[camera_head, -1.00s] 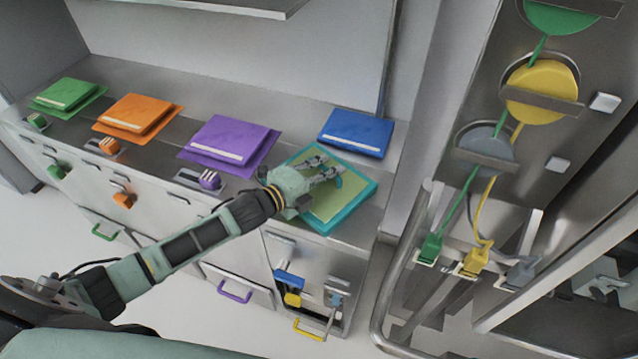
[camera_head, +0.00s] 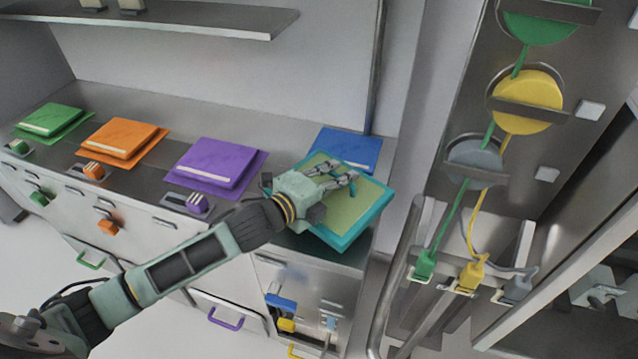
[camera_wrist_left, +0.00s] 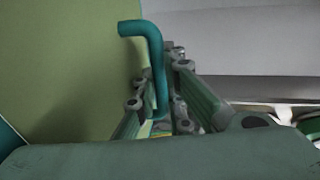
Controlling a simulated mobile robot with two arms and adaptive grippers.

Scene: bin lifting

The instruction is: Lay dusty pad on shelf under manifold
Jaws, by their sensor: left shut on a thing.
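A teal-edged pad with an olive-green face (camera_head: 362,212) is at the right end of the grey counter. My left gripper (camera_head: 343,180) is over the pad. In the left wrist view, the gripper (camera_wrist_left: 165,125) is shut on the pad's bent teal handle (camera_wrist_left: 154,52), beside the pad's green face (camera_wrist_left: 70,65). The pad sits askew and overlaps the blue pad's front in the picture; I cannot tell how far it is off the counter. My right gripper is not in view. I cannot tell which surface is the shelf under the manifold.
Green (camera_head: 48,119), orange (camera_head: 122,140), purple (camera_head: 213,163) and blue (camera_head: 346,147) pads lie along the counter (camera_head: 200,122). An upper shelf (camera_head: 190,20) is at top left. A metal panel with green, yellow (camera_head: 527,100) and grey discs and cables stands at right, beside a metal rail (camera_head: 393,275).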

